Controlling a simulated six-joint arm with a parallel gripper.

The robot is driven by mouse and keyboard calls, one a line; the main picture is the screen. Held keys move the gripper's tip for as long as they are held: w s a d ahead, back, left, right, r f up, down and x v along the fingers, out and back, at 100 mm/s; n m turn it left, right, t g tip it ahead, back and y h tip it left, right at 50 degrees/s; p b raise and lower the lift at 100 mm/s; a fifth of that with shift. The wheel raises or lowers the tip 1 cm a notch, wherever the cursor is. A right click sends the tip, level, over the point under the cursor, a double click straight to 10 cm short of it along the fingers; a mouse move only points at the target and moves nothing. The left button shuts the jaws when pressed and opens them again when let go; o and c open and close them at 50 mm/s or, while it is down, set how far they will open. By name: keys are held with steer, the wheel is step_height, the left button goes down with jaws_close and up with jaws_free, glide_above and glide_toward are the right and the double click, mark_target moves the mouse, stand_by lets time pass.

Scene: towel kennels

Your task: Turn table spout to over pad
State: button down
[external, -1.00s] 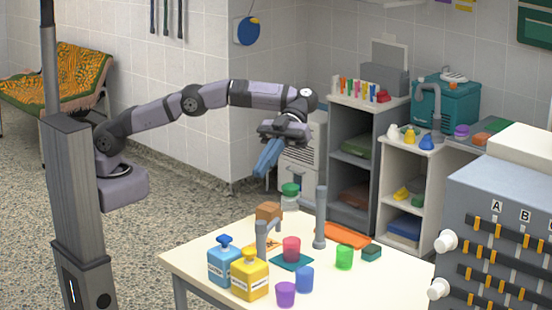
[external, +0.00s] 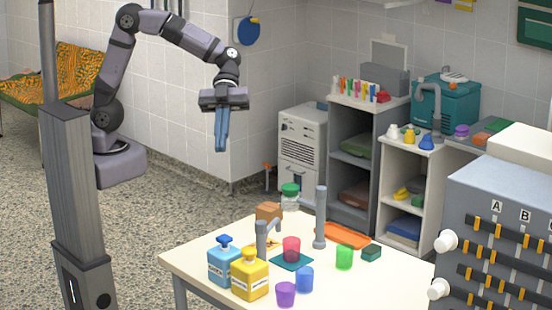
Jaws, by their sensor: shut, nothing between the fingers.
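A grey table spout (external: 262,242) with a bent top stands on the cream table, behind the blue and yellow bottles; its outlet end points to the right. A second grey upright post (external: 320,218) stands farther back to the right. A flat teal pad (external: 303,265) lies between them with a red cup (external: 291,247) on or just behind it. An orange flat pad (external: 347,235) lies behind, to the right of the post. My gripper (external: 221,149) has blue fingers pointing down, shut and empty, high up and apart from the table and spout.
A blue bottle (external: 223,265) and a yellow bottle (external: 249,276) stand close in front of the spout. Purple (external: 285,294), blue (external: 304,279) and green (external: 344,257) cups stand nearby. A brown block (external: 268,212) and green-lidded jar (external: 290,196) are at the back.

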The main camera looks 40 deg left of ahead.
steer(key=w+a+f+t, duration=0.2)
steer(key=a+f, duration=0.1)
steer(key=f, duration=0.6)
steer(key=w+f+m+t, duration=0.1)
steer(key=w+f+t, duration=0.1)
steer(key=w, duration=0.3)
steer(key=shift+w+d+m+t, duration=0.4)
steer(key=shift+t, duration=0.3)
steer(key=shift+f, duration=0.1)
steer(key=d+f, duration=0.8)
steer(key=d, duration=0.1)
steer(key=shift+f+b, duration=0.35)
steer(key=shift+f, duration=0.05)
steer(key=shift+s, duration=0.1)
